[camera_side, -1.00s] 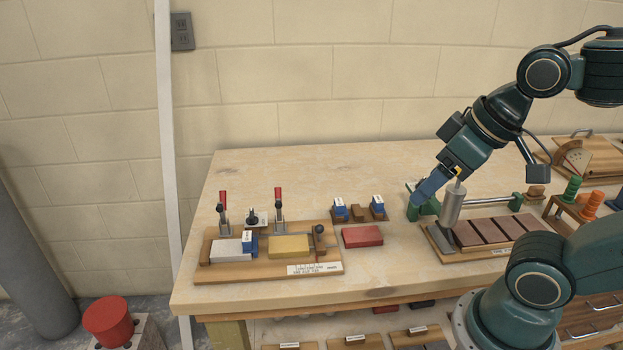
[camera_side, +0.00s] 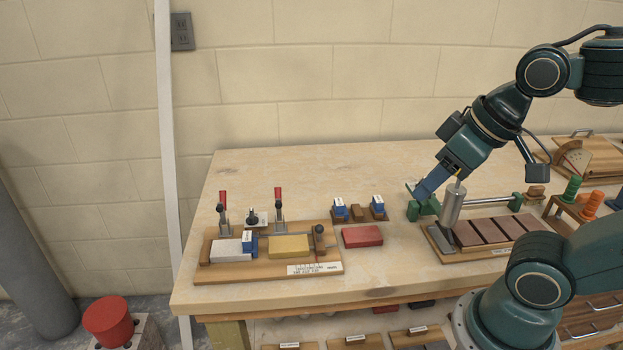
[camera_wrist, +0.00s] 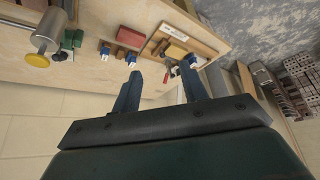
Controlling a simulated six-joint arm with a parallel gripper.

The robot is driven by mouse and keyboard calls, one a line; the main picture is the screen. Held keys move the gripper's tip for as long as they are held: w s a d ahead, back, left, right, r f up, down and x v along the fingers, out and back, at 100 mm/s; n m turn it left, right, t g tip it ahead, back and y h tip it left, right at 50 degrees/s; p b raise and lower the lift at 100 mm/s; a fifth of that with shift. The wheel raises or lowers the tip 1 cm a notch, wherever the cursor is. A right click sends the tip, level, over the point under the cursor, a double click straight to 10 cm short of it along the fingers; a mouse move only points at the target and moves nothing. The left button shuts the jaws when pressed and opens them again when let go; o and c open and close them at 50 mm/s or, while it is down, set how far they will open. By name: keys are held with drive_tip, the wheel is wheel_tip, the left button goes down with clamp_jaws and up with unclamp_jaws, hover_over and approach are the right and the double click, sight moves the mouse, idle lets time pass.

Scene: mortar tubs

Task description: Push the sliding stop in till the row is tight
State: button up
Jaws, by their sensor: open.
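My gripper (camera_side: 424,190) is open and empty beside the left green support (camera_side: 428,208) of a metal rod. Its two blue fingers stand apart in the wrist view (camera_wrist: 159,84). A wooden tray (camera_side: 468,256) at the right holds a row of dark red bricks (camera_side: 490,231), with a grey block (camera_side: 439,240) at its left end. At the left, a wooden board (camera_side: 230,275) holds a white block (camera_side: 230,250), a blue piece (camera_side: 249,241) and a yellow block (camera_side: 289,246). A dark-knobbed upright (camera_side: 319,236) stands at its right end. I cannot tell which part is the sliding stop.
A metal cylinder (camera_side: 453,204) stands close to my gripper's right; it shows yellow-ended in the wrist view (camera_wrist: 46,40). Red-handled clamps (camera_side: 279,209) rise behind the left board. A red brick (camera_side: 362,236) lies between the fixtures. The table's back left is clear.

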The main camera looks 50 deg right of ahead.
drive_tip(key=shift+w, duration=0.15)
drive_tip(key=shift+c, duration=1.3)
drive_tip(key=m+g+h, duration=0.2)
drive_tip(key=g, duration=0.4)
hover_over(318, 226)
drive_tip(key=a, duration=0.2)
wheel_tip(318, 226, down, 9)
drive_tip(key=shift+w+a, duration=0.2)
drive_tip(key=shift+w, duration=0.05)
drive_tip(key=shift+f, duration=0.1)
drive_tip(key=d+f, duration=0.1)
drive_tip(key=f, duration=0.8)
drive_tip(key=d+f, duration=0.1)
drive_tip(key=f, duration=0.3)
drive_tip(key=shift+s+d+f, duration=0.2)
drive_tip(key=shift+s+d, duration=0.05)
drive_tip(key=shift+d, duration=0.1)
drive_tip(key=shift+c, duration=0.2)
drive_tip(key=c, duration=0.5)
